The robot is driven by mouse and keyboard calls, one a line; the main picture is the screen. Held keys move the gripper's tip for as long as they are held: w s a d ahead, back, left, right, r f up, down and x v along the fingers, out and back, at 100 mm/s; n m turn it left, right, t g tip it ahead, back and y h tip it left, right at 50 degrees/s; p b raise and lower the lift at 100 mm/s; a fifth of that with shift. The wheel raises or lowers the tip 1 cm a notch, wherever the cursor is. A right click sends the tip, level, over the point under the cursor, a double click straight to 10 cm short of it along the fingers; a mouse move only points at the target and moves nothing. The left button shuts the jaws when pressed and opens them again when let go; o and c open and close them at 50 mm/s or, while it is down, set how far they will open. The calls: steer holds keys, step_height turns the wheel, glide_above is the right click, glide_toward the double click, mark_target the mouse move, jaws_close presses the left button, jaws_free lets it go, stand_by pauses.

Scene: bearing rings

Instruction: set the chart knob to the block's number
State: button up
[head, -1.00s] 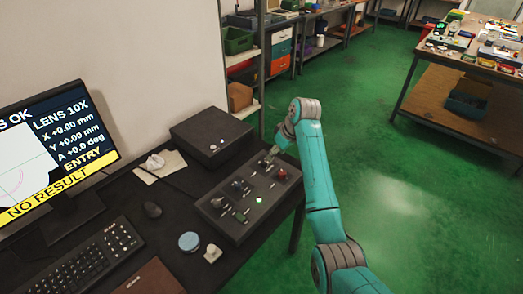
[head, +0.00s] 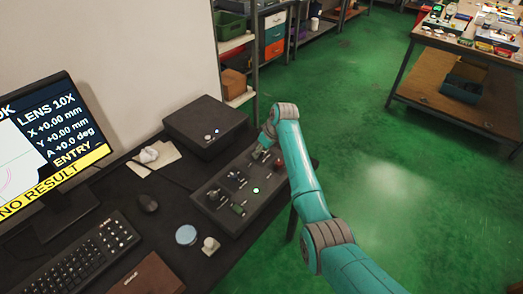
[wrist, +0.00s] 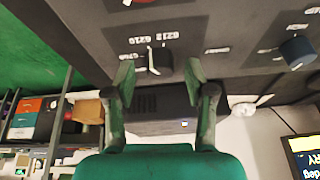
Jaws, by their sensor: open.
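In the wrist view a dark knob (wrist: 160,61) with a white pointer stands on the control panel (wrist: 230,20), beside small printed numbers that appear upside down and are hard to read. My gripper (wrist: 160,70) is open, with one finger on each side of this knob; I cannot tell whether either touches it. In the head view my gripper (head: 260,153) is at the far end of the control panel (head: 225,217), small and partly hidden by my arm. I cannot make out a numbered block in either view.
A monitor (head: 50,140) reads "NO RESULT" and "ENTRY". A keyboard (head: 85,260), mouse (head: 146,202) and round blue-topped item (head: 187,235) are on the desk.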

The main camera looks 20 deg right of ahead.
steer(key=shift+w+f, duration=0.1)
steer(key=shift+f, duration=0.1)
jaws_close()
steer(key=shift+a, duration=0.1)
steer(key=m+h, duration=0.1)
steer(key=m, duration=0.1)
steer(key=m+t+h, duration=0.1)
steer(key=m, duration=0.2)
steer(key=shift+a+m, duration=0.15)
steer(key=shift+m, duration=0.15)
steer(key=shift+m+h, duration=0.9)
steer(key=shift+m, duration=1.3)
